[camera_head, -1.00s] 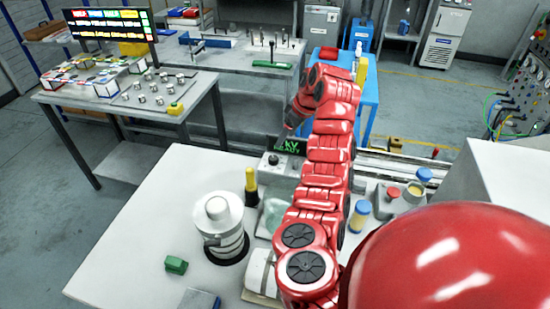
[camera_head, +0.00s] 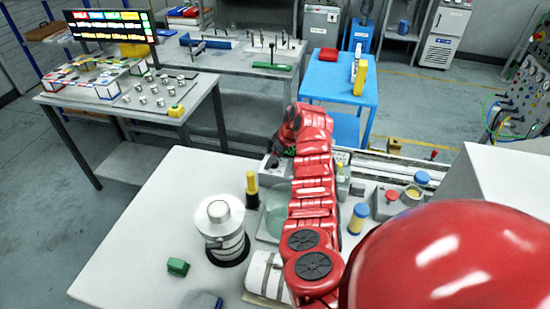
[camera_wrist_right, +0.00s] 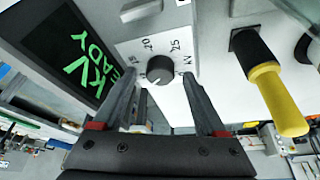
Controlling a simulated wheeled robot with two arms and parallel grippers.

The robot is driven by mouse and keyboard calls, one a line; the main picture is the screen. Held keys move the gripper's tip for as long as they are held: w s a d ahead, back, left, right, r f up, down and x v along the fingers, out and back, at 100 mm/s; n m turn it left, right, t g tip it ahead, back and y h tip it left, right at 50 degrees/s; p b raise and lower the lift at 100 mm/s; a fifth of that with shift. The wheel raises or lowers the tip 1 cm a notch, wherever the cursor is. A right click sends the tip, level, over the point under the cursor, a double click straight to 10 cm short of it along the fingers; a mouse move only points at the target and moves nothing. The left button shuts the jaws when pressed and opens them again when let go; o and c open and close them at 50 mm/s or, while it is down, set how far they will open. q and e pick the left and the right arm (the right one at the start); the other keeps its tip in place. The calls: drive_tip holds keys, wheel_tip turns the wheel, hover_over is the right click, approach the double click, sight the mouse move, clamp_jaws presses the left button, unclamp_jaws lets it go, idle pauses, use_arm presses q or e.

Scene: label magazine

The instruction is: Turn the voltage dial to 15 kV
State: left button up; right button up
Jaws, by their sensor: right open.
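The voltage dial (camera_wrist_right: 160,69) is a round black knob on a white plate, seen in the right wrist view. Its scale reads 15, 20, 25 and kV around it. My right gripper (camera_wrist_right: 160,80) is open, with its fingertips on either side of the knob and a visible gap on both sides. I cannot tell the knob's exact setting. A dark display (camera_wrist_right: 70,50) with green "kV READY" text stands left of the dial. In the head view, my right arm hides the dial and the gripper. My left gripper is not in view.
A yellow-handled lever (camera_wrist_right: 275,97) sticks out right of the dial; its handle also shows in the head view (camera_head: 252,188). A white cylindrical device (camera_head: 222,230) and a green block (camera_head: 177,267) stand on the white table (camera_head: 135,235). Bottles and a red button (camera_head: 391,195) lie right of my arm.

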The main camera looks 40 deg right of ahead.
clamp_jaws()
idle(0.4)
drive_tip(key=shift+f+m, duration=0.15)
drive_tip(key=shift+m, duration=0.25)
drive_tip(key=m+h+b, duration=0.1)
drive_tip(key=m+b, duration=0.2)
drive_tip(key=m, duration=0.1)
drive_tip(key=shift+a+f+h, duration=0.1)
drive_tip(key=shift+a+h, duration=0.05)
drive_tip(key=shift+h, duration=0.25)
drive_tip(key=m+h+b, duration=0.1)
drive_tip(key=m+b, duration=0.1)
drive_tip(key=b, duration=0.1)
drive_tip(key=m+b, duration=0.2)
drive_tip(key=m, duration=0.1)
drive_tip(key=shift+a+g+h+b, duration=0.15)
drive_tip(key=shift+g+h+b, duration=0.15)
drive_tip(key=shift+h+b, duration=0.1)
drive_tip(key=shift+r+m+h+b, duration=0.25)
drive_tip(key=shift+m+h+b, duration=0.15)
drive_tip(key=shift+m+b, duration=0.75)
